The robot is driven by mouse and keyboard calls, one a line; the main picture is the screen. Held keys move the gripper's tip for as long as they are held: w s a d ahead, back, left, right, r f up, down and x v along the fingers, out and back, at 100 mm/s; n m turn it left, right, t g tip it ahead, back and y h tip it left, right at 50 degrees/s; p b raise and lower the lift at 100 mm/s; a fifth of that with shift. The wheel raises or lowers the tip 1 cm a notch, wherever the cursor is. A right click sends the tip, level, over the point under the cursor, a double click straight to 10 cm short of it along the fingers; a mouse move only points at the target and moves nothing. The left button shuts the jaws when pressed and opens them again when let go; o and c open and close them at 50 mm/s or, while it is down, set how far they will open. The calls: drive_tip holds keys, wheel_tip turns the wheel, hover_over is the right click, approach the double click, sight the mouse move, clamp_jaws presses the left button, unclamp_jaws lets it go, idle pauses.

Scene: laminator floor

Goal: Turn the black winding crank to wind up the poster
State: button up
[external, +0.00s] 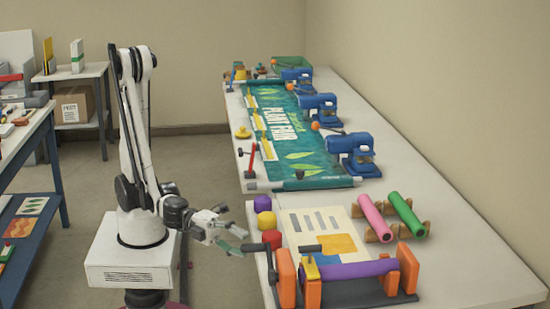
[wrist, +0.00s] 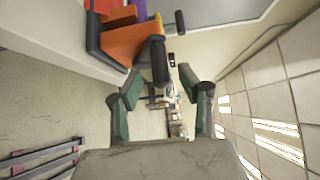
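The winder has a purple roller (external: 352,270) between orange end stands (external: 286,279) at the bench's near end. The black winding crank (external: 256,247) sticks out from its left side, toward my gripper. The poster (external: 330,222), a cream sheet with grey bars and orange and blue blocks, lies flat behind the roller. My gripper (external: 238,241) is open and empty, just left of the crank handle. In the wrist view, the crank handle (wrist: 160,62) shows just beyond and between the two fingertips (wrist: 159,82), beside the orange stand (wrist: 128,45). I cannot tell whether they touch.
Purple (external: 261,203) and red (external: 267,221) blocks sit near the bench's left edge. Pink (external: 371,213) and green (external: 407,214) rolls rest on racks behind the winder. A teal banner (external: 290,130) and blue machines (external: 354,153) stand farther back. The floor aisle left of the bench is clear.

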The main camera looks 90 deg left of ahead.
sight(251, 248)
drive_tip(key=shift+x, duration=1.95)
clamp_jaws()
